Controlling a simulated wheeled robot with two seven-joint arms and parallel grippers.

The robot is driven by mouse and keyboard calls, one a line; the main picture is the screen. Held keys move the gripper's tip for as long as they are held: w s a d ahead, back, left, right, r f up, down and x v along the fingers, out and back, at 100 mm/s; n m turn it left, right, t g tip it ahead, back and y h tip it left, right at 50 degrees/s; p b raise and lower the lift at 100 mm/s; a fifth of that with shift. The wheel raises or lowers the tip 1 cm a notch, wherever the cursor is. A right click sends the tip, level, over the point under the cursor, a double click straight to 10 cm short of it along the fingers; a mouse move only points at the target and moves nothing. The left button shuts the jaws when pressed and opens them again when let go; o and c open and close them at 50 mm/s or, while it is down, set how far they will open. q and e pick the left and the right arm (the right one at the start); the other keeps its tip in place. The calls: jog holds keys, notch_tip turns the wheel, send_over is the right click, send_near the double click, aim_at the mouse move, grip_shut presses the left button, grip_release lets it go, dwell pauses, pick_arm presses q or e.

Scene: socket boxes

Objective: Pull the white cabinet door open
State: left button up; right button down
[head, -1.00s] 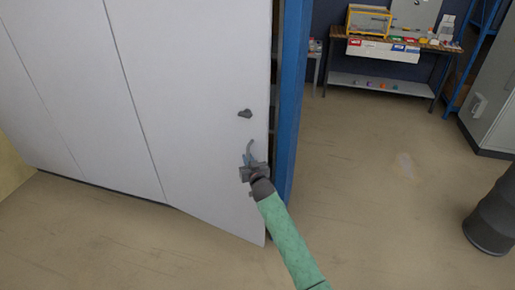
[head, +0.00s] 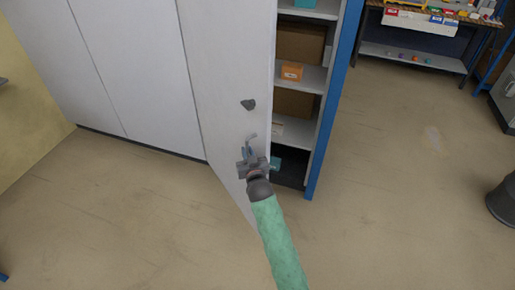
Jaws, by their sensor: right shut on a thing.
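The white cabinet door (head: 222,85) stands partly open in the head view, its free edge swung out toward me and away from the blue frame (head: 335,95). A grey handle (head: 251,139) sits low near that edge, with a dark grey knob (head: 248,104) above it. My right gripper (head: 250,160), on the green arm, is shut on the handle, and the jaws partly hide it. My left gripper is not in view.
Inside the opening, shelves (head: 311,77) hold brown boxes (head: 299,43) and an orange box (head: 291,72). A workbench (head: 415,55) stands at the back right, and a dark cylinder (head: 503,203) at the right edge. The floor between is clear.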

jog(key=shift+a+r, duration=0.15)
jog(key=shift+a, duration=0.1)
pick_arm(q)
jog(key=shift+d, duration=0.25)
